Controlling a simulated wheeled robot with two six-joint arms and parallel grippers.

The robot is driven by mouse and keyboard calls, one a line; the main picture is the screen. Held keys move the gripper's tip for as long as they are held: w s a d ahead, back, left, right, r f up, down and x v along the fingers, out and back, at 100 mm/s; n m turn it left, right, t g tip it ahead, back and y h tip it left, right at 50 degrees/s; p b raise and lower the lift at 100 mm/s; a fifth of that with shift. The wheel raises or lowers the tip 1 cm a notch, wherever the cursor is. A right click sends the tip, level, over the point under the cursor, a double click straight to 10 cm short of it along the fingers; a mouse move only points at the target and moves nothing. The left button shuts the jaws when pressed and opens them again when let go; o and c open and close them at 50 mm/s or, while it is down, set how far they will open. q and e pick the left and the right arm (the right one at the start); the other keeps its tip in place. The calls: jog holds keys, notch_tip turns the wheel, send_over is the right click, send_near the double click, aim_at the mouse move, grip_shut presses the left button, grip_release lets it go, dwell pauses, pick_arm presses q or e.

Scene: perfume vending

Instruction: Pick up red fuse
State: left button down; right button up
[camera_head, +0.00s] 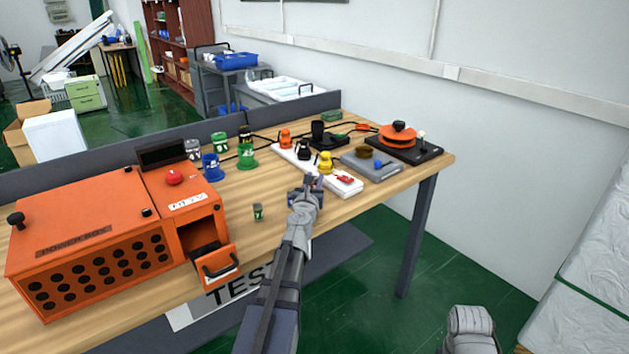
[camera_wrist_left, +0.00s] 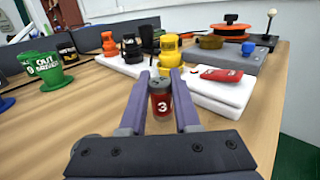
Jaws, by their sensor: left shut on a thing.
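The red fuse (camera_wrist_left: 160,99) is a small red cylinder with a dark grey cap and a white "3" on its side. In the left wrist view it stands upright between the two purple-grey fingers of my left gripper (camera_wrist_left: 159,112), which is shut on it. In the head view my left gripper (camera_head: 313,184) is over the front part of the wooden table, just in front of the white strip; the fuse is mostly hidden there by the gripper.
An orange power box (camera_head: 90,240) with an open drawer (camera_head: 218,268) stands at the left. A small green fuse (camera_head: 258,212) stands on the table. A white strip (camera_head: 343,184) with coloured plugs, a grey box (camera_head: 372,166) and an orange reel (camera_head: 397,134) lie behind and right.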

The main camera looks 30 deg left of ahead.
pick_arm(q)
notch_tip(320, 180, up, 9)
jog(key=p, duration=0.8)
jog(key=shift+f, duration=0.2)
jog(key=shift+d, duration=0.1)
